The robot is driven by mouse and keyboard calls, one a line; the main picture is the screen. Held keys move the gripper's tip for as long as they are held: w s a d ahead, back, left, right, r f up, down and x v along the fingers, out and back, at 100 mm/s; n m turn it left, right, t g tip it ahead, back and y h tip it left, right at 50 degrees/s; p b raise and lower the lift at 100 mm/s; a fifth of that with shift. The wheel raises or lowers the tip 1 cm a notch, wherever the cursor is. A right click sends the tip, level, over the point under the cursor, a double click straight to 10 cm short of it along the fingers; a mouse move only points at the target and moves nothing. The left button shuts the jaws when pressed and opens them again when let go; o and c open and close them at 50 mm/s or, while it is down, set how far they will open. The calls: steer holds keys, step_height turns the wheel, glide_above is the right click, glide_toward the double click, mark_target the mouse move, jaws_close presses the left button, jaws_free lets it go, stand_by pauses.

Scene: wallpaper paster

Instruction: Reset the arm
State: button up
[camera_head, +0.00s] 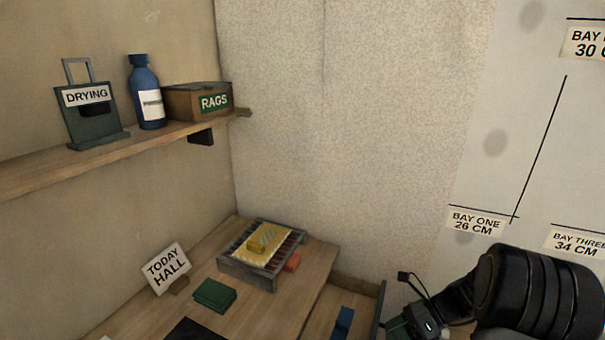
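My arm comes in at the bottom right in the head view, with its thick black link in front of the pale wall. The gripper end (418,318) is low in the view, just right of the wooden drawer or tray by the bench. Its fingertips are not clearly visible and the bottom edge cuts off that area, so I cannot tell whether it is open or shut, or whether it holds anything.
The wooden bench (285,315) carries a slatted rack (247,274) with a yellow block (262,243), a green block (214,294) and a "TODAY HALL" sign (166,268). A blue item (343,322) lies right of it. The shelf (40,172) above holds a blue bottle (147,90) and RAGS box (190,102).

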steer(key=s+a+r+n+t+h+p, duration=0.1)
steer(key=s+a+r+n+h+p, duration=0.1)
steer(key=r+n, duration=0.5)
steer(key=s+a+r+n+t+h+p, duration=0.2)
steer(key=r+n+h, duration=0.3)
steer(key=n, duration=0.5)
steer(key=s+a+r+n+t+h+p, duration=0.1)
steer(key=s+a+r+n+h+p, duration=0.1)
steer(key=r+n, duration=0.6)
steer(key=shift+s+r+t+h+p, duration=0.3)
steer(key=shift+s+r+h+p, duration=0.2)
steer(key=shift+s+h+p, duration=0.6)
steer(key=shift+w, duration=0.2)
